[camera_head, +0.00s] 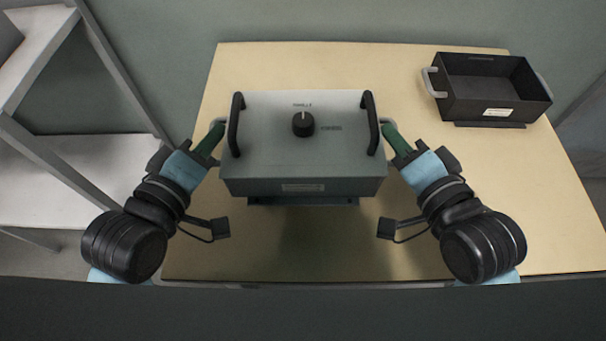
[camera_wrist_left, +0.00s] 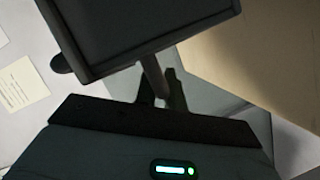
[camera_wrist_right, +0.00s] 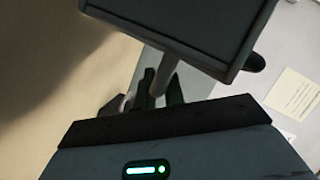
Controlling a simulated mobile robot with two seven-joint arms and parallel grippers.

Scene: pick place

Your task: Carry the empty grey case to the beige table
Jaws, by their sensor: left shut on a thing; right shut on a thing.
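The grey case (camera_head: 270,150) has a closed grey top with a black knob and two black top handles. It appears above the beige table (camera_head: 480,215), near its middle, with a shadow beneath; its exact clearance is unclear. My left gripper (camera_head: 214,134) is shut on the case's left side handle. My right gripper (camera_head: 392,135) is shut on its right side handle. The dark case side shows in the left wrist view (camera_wrist_left: 140,22) and the right wrist view (camera_wrist_right: 190,25). The inside of the case is hidden.
An open black box (camera_head: 462,105) with grey side handles stands at the table's back right. A light shelf rack (camera_head: 70,180) is left of the table. The table's front and right areas are bare. A wall is behind.

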